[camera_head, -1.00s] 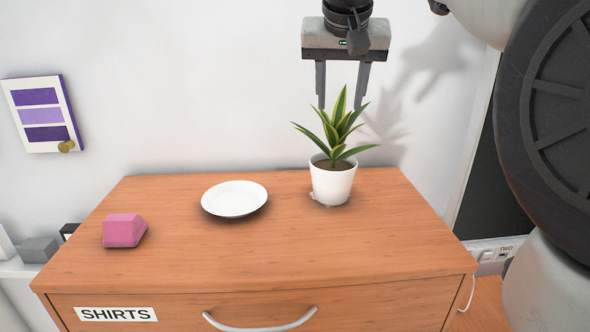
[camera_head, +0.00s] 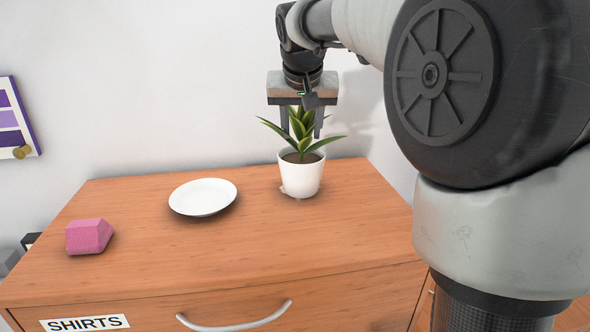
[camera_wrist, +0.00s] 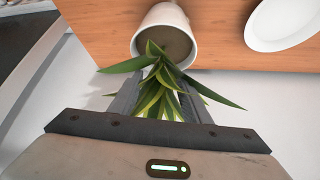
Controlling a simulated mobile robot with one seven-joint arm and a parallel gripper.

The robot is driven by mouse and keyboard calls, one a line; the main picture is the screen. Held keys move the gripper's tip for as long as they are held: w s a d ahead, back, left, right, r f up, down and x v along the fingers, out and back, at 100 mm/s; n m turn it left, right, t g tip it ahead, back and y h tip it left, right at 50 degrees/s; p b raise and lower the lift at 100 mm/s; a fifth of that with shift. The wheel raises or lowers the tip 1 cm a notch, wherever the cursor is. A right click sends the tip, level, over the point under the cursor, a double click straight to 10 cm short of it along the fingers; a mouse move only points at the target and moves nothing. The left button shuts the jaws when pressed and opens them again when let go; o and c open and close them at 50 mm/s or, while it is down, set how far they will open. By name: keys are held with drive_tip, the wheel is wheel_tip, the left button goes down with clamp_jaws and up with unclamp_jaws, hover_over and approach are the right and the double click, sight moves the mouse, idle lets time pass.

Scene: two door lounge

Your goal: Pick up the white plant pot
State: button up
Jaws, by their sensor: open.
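The white plant pot (camera_head: 300,179) stands upright on the wooden dresser top, holding a green and yellow leafy plant (camera_head: 302,136). My gripper (camera_head: 302,136) is open and points down above the pot, with its fingers on either side of the upper leaves. In the wrist view the pot (camera_wrist: 138,38) lies beyond the fingertips, and the leaves (camera_wrist: 160,95) spread between and around the fingers. The fingers are not around the pot itself. The leaves partly hide the fingertips.
A white plate (camera_head: 203,197) lies left of the pot on the dresser (camera_head: 230,246); it also shows in the wrist view (camera_wrist: 283,22). A pink block (camera_head: 89,237) sits at the left. The wall (camera_head: 170,80) is close behind. The front of the dresser top is clear.

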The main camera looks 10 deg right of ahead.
drive_tip(key=shift+c, duration=0.4)
clamp_jaws()
idle(0.9)
drive_tip(key=shift+r, duration=0.2)
